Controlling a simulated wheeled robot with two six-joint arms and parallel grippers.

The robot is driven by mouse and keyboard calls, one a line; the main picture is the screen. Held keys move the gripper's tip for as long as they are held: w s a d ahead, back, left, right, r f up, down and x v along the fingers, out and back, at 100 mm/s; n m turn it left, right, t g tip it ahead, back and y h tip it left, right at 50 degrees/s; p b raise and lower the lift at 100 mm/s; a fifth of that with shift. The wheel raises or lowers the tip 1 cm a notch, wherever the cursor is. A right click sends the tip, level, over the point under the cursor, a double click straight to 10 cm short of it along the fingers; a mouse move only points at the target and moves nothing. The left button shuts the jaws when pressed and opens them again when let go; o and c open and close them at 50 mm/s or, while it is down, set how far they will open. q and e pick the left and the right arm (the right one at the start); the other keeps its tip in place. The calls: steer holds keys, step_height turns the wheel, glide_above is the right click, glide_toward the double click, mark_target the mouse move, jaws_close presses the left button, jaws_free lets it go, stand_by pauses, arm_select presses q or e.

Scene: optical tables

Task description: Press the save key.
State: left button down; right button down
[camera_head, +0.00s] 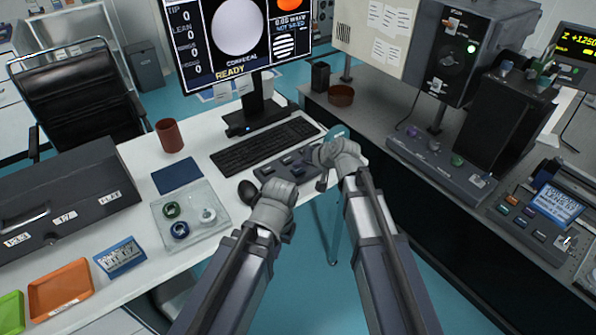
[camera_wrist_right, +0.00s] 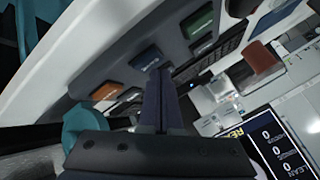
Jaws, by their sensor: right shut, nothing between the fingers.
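A dark key panel (camera_head: 297,165) lies on the white desk in front of the keyboard. In the right wrist view it shows a blue key (camera_wrist_right: 145,57), a green key (camera_wrist_right: 197,22) and an orange key (camera_wrist_right: 107,90). Their labels are too small to read, so I cannot tell which is the save key. My right gripper (camera_wrist_right: 160,74) is shut and empty, its tips at the blue key's edge; contact is unclear. In the head view, my right gripper (camera_head: 322,180) is over the panel's right end. My left gripper (camera_head: 270,198) is left of it, its fingers mostly hidden.
The keyboard (camera_head: 264,144) and monitor (camera_head: 238,40) stand behind the panel. A dark mouse (camera_head: 248,191) is by my left gripper. A clear tray (camera_head: 190,213) with small parts lies to the left. The instrument bench (camera_head: 400,145) is at the right, beyond a gap.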

mark_target(300, 172)
steer(key=shift+f+b, duration=0.4)
steer(key=shift+f, duration=0.15)
stand_by(0.6)
steer(key=shift+r, duration=0.2)
steer(key=shift+r+p, duration=0.7)
steer(key=shift+p, duration=0.15)
step_height(300, 172, up, 5)
steer(key=p, duration=0.5)
stand_by(0.7)
